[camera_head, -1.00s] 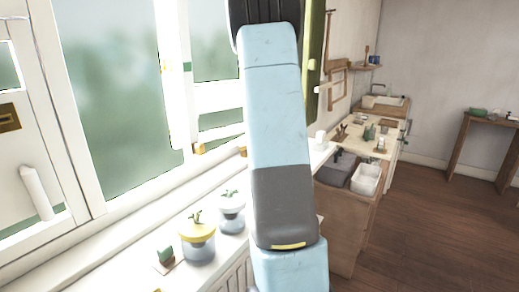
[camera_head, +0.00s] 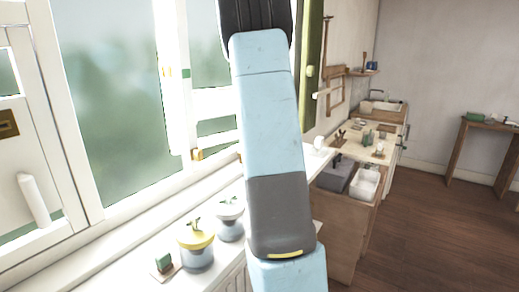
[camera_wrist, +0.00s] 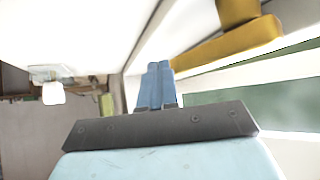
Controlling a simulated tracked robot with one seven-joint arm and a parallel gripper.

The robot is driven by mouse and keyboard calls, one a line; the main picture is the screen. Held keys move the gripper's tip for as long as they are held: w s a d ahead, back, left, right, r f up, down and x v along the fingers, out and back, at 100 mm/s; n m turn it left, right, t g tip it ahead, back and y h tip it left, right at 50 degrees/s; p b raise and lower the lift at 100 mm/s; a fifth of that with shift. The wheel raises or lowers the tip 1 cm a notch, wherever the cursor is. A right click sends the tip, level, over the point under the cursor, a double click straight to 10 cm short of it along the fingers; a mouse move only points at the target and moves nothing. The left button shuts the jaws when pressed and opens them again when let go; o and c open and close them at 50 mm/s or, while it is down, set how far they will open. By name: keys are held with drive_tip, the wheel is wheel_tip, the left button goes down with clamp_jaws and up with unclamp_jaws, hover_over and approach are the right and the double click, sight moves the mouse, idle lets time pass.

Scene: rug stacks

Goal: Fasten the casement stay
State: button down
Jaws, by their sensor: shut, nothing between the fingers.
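The casement window (camera_head: 112,90) has white frames and stands at the left in the head view. A small brass fitting (camera_head: 197,155) sits low on its frame near the sill. In the wrist view a large brass piece (camera_wrist: 225,47), a bar with a thicker upright part, lies to the upper right of my gripper. I cannot tell whether it is the stay or its catch. In the head view my arm hides the gripper.
On the white sill stand a yellow-topped pot (camera_head: 196,240), a white-topped pot (camera_head: 230,222) and a small green block (camera_head: 163,262). A counter (camera_head: 350,150) with a white basin (camera_head: 365,182) lies beyond my arm. The wooden floor (camera_head: 420,220) at right is clear.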

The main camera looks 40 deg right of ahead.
drive_tip(key=shift+s, duration=0.2)
drive_tip(key=s, duration=0.3)
drive_tip(key=shift+s+d+f, duration=0.1)
drive_tip(key=shift+s+d, duration=0.1)
drive_tip(key=shift+s, duration=0.1)
drive_tip(key=s+d+r, duration=0.1)
drive_tip(key=s+r, duration=0.5)
drive_tip(key=s, duration=0.1)
drive_tip(key=shift+d+r, duration=0.2)
drive_tip(key=shift+r, duration=0.15)
drive_tip(key=shift+s, duration=0.1)
